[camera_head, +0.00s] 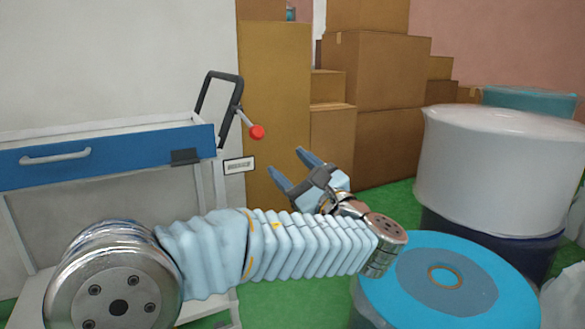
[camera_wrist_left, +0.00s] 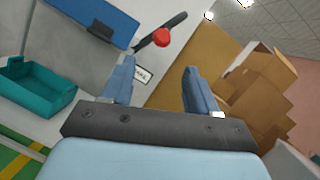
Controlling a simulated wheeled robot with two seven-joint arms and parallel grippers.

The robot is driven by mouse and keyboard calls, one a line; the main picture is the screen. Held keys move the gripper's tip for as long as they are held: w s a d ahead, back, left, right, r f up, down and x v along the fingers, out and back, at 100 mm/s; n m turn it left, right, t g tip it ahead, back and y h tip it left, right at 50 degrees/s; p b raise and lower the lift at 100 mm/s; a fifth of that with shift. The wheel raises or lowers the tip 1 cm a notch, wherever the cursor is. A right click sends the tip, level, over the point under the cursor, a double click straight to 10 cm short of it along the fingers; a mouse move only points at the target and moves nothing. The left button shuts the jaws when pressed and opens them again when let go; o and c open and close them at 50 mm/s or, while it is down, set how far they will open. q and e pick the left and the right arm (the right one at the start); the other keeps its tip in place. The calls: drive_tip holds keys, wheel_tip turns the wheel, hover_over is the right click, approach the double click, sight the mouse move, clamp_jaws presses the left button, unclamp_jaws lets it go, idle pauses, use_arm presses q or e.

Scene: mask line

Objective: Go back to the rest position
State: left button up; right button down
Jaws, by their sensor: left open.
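My left gripper (camera_head: 291,169) is raised in front of the cardboard boxes in the head view, with its arm reaching across from the left. Its two blue fingers stand apart with nothing between them. The left wrist view also shows the open, empty left gripper (camera_wrist_left: 157,88). My right gripper is in neither view.
A cart with a blue drawer (camera_head: 105,155) and a red-knobbed lever (camera_head: 257,131) stands left. Stacked cardboard boxes (camera_head: 385,75) fill the back. A teal bin (camera_wrist_left: 38,88) shows in the wrist view.

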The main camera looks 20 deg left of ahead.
use_arm(q)
drive_tip(key=w+f+m+g+h+p, duration=0.15)
drive_tip(key=f+h, duration=0.25)
drive_tip(key=f, duration=0.8)
drive_tip(key=w+f+m+g+h+p, duration=0.15)
drive_tip(key=f+h, duration=0.25)
drive_tip(key=f, duration=0.8)
drive_tip(key=s+d+f+n+g+h+p, duration=0.1)
drive_tip(key=s+f+g+h, duration=0.1)
drive_tip(key=f, duration=0.5)
drive_tip(key=s+d+f+n+g+h, duration=0.1)
drive_tip(key=s+f+g+h, duration=0.15)
drive_tip(key=f, duration=0.35)
drive_tip(key=s+d+f+n+g+h+p, duration=0.1)
drive_tip(key=s+d+f+n+h, duration=0.3)
drive_tip(key=s+f+n, duration=0.5)
drive_tip(key=s+d+f+n+g+h+p, duration=0.1)
drive_tip(key=s+d+f+n+h+p, duration=0.3)
drive_tip(key=s+f+n, duration=0.4)
drive_tip(key=s+n+h, duration=0.1)
drive_tip(key=n, duration=0.4)
drive_tip(key=shift+s+d+f+h, duration=0.35)
drive_tip(key=shift+s+d, duration=0.05)
